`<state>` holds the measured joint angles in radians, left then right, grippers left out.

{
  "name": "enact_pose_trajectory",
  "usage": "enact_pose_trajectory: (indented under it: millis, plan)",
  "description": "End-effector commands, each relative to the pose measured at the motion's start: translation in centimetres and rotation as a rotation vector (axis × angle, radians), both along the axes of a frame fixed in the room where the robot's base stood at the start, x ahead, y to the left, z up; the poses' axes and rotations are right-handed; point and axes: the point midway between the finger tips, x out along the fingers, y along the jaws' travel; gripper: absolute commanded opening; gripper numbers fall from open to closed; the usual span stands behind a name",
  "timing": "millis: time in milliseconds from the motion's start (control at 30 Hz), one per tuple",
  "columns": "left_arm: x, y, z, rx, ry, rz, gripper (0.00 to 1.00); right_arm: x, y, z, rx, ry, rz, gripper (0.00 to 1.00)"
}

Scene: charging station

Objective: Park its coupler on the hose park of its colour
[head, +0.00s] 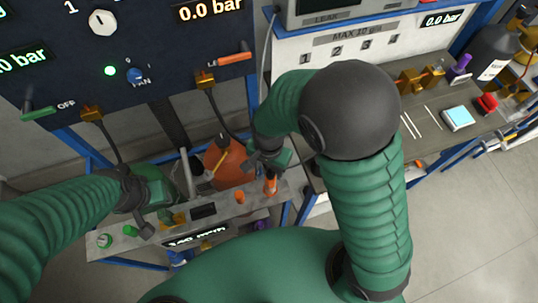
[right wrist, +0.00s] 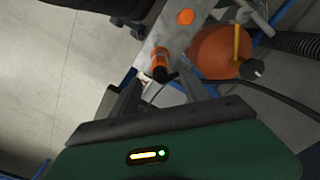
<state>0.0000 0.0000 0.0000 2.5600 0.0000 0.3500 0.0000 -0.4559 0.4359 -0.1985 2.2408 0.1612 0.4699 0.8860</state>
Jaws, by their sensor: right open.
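An orange coupler (head: 270,186) is at the right part of the grey shelf, just under my right gripper (head: 269,172). In the right wrist view the orange coupler (right wrist: 160,64) shows between and beyond the tips of the open fingers, with a dark end towards me. I cannot tell whether the fingers touch it. An orange round hose park (head: 239,197) is on the shelf just left of the coupler; it also shows in the right wrist view (right wrist: 185,17). My left gripper (head: 140,212) is at the shelf's left part; its jaws are too unclear to read.
An orange tank (head: 224,162) stands behind the shelf (head: 125,243). A dark hose hangs from the panel (head: 150,50) near my right gripper. A grey bench (head: 420,125) with several items is at right.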

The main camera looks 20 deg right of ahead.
Motion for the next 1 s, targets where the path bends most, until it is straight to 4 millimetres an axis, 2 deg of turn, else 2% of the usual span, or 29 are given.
enact_pose_trajectory:
  millis: [33,100,200,333,500,1000]
  plan:
    - [0.0,0.0,0.3,0.000,0.000,0.000,0.36,0.2,0.1,1.7,0.003,-0.007,0.002,0.54]
    - [0.0,0.0,0.4,0.000,0.000,0.000,0.36,0.1,0.1,3.7,0.002,-0.006,0.002,0.54]
    - [0.0,0.0,0.5,0.000,0.000,0.000,0.36,0.1,0.1,6.1,0.002,-0.004,0.001,0.54]
    - [0.0,0.0,0.6,0.000,0.000,0.000,0.36,0.1,0.1,8.1,0.001,-0.001,0.000,0.54]
    - [0.0,0.0,0.6,0.000,0.000,0.000,0.36,0.0,0.1,8.8,-0.002,0.003,0.000,0.54]
    - [0.0,0.0,0.6,0.000,0.000,0.000,0.36,0.0,-0.3,8.7,0.002,-0.005,0.018,0.54]
